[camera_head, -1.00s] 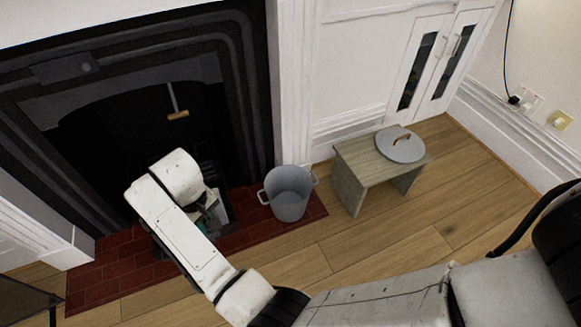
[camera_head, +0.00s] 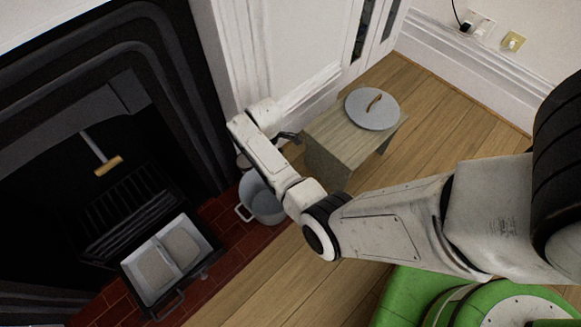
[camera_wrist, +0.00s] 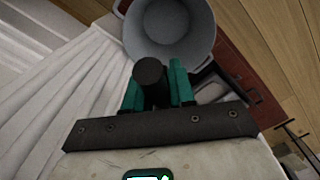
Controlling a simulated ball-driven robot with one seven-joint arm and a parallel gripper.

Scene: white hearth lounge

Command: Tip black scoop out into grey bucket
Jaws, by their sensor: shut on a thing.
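My gripper (camera_wrist: 156,88), with teal fingers, is shut on the black scoop (camera_wrist: 149,72). Only the round end of its dark handle shows clearly in the wrist view; I cannot see its pan or whether it holds anything. The grey bucket (camera_head: 264,207) stands upright on the red brick hearth, partly covered by my arm in the head view. Its open mouth and pale inside (camera_wrist: 168,38) show beyond the fingers in the wrist view.
A metal ash pan (camera_head: 199,231) with two grey-filled compartments sits before the fire grate (camera_head: 125,212). A wooden stool (camera_head: 335,139) bearing a round grey lid (camera_head: 373,110) stands right of the bucket. The white wall panel (camera_head: 270,50) is close behind my wrist.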

